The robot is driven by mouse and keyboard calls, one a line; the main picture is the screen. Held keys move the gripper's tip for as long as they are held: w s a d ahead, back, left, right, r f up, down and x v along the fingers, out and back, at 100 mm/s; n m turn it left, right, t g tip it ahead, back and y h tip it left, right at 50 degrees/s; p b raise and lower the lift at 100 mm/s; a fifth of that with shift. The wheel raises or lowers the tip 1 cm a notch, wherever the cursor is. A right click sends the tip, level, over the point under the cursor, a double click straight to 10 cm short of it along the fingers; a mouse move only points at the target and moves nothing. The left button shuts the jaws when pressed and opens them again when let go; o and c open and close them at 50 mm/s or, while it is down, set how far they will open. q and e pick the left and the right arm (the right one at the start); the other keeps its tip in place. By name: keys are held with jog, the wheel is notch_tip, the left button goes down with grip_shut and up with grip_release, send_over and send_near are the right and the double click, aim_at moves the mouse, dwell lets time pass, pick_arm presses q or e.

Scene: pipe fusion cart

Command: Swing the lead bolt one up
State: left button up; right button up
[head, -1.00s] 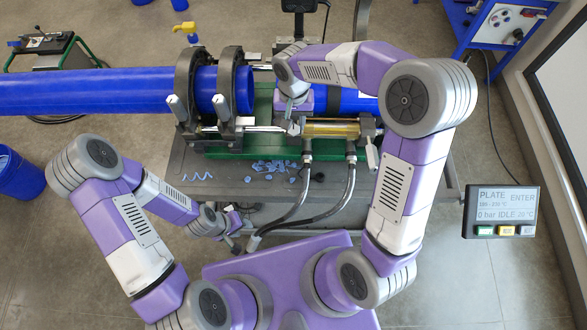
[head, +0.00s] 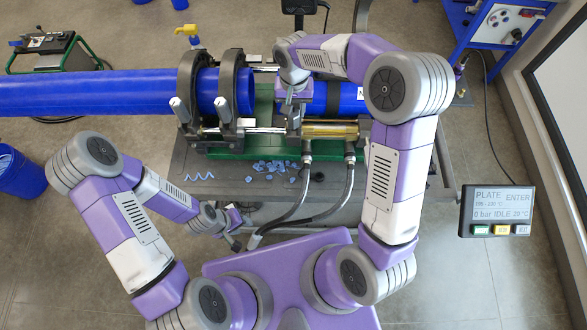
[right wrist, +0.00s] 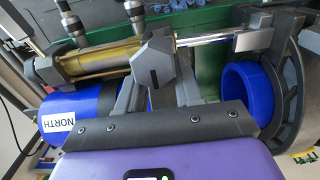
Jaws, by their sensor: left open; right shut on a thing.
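My right gripper (head: 289,110) is at the carriage of the pipe machine, in front of the right-hand blue pipe (head: 345,97). In the right wrist view its grey fingers (right wrist: 163,92) reach to a grey hexagonal bolt head (right wrist: 163,67), which I take to be lead bolt one. The gripper is shut on it; the fingertips and shank are partly hidden. Two black clamp rings (head: 231,95) hold the left blue pipe (head: 90,93), with pale bolts (head: 223,107) on their front. My left gripper (head: 237,238) is open and empty, below the bench front.
Blue shavings (head: 272,167) lie on the bench. A panel (head: 497,211) stands at right. A gap separates the pipe ends.

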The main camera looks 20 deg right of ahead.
jog(key=shift+w, duration=0.15)
pick_arm(q)
jog(key=shift+r+p, duration=0.45)
jog(key=shift+r, duration=0.05)
pick_arm(e)
jog(key=shift+w+d+f, duration=0.1)
jog(key=shift+w+d, duration=0.1)
jog(key=shift+w, duration=0.4)
jog(key=shift+w+d+f, duration=0.1)
jog(key=shift+w+d, duration=0.1)
jog(key=shift+w, duration=0.45)
jog(key=shift+w, duration=0.15)
grip_shut()
pick_arm(q)
jog(key=shift+r, duration=0.1)
pick_arm(e)
jog(key=shift+w+d, duration=0.1)
pick_arm(q)
jog(key=shift+s+r, duration=0.2)
jog(key=shift+s, duration=0.05)
pick_arm(e)
jog(key=shift+w+d, duration=0.15)
jog(key=shift+w, duration=0.1)
